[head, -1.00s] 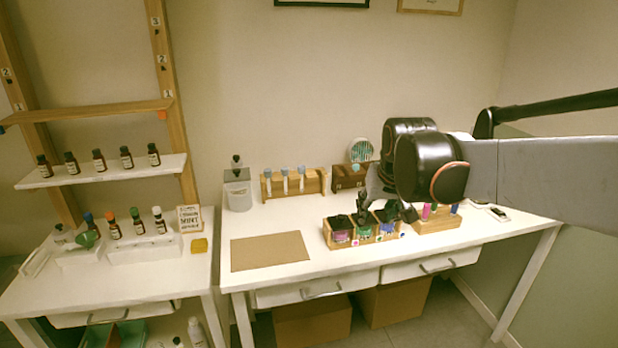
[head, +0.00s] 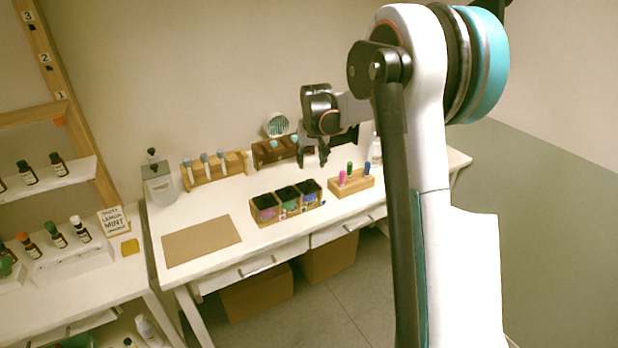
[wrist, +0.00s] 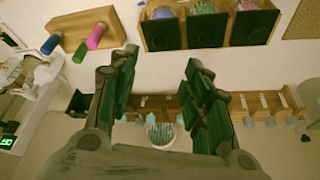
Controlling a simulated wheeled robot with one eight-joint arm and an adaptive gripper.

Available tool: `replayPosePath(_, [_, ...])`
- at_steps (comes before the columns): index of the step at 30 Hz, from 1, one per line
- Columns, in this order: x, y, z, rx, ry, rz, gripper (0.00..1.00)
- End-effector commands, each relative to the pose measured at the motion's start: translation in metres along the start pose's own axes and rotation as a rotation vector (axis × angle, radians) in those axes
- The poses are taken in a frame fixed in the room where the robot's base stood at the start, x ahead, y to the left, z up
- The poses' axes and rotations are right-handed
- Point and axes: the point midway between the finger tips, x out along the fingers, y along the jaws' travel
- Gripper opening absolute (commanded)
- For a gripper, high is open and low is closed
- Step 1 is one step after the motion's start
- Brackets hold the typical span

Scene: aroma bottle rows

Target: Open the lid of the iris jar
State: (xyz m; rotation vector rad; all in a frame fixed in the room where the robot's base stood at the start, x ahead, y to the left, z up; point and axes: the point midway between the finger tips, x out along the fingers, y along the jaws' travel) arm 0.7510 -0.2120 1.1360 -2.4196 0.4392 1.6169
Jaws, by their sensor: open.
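Three square dark-topped jars stand in a wooden tray (head: 262,240) on the right white table. Their coloured parts are pink on the left jar (head: 265,208), green on the middle jar (head: 288,200) and blue-violet on the right jar (head: 310,191). In the wrist view the order is reversed: blue-violet (wrist: 162,33), green (wrist: 205,30), pink (wrist: 253,24). No name is readable, so I cannot tell which is iris. My gripper (head: 313,160) is open and empty, above the table behind the right jar. Its two fingers (wrist: 162,62) are spread apart in the wrist view, clear of the jars.
A wooden block (head: 350,183) with pink, green and blue sticks stands right of the jars. Behind are a test-tube rack (head: 213,172), a dark wooden box (head: 268,154) and a round ribbed disc (head: 276,125). A brown mat (head: 202,240) lies on clear table space at the left.

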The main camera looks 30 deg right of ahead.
Motion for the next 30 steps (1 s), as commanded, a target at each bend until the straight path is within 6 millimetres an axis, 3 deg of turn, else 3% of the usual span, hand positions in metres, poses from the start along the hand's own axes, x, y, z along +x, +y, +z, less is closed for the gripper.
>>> replayPosePath(12, [0.082, 0.000, 0.001, 0.000, 0.001, 0.000, 0.44])
replayPosePath(18, [0.110, 0.000, 0.001, 0.000, 0.001, 0.000, 0.44])
replayPosePath(30, [0.123, 0.000, 0.000, 0.000, 0.001, 0.000, 0.44])
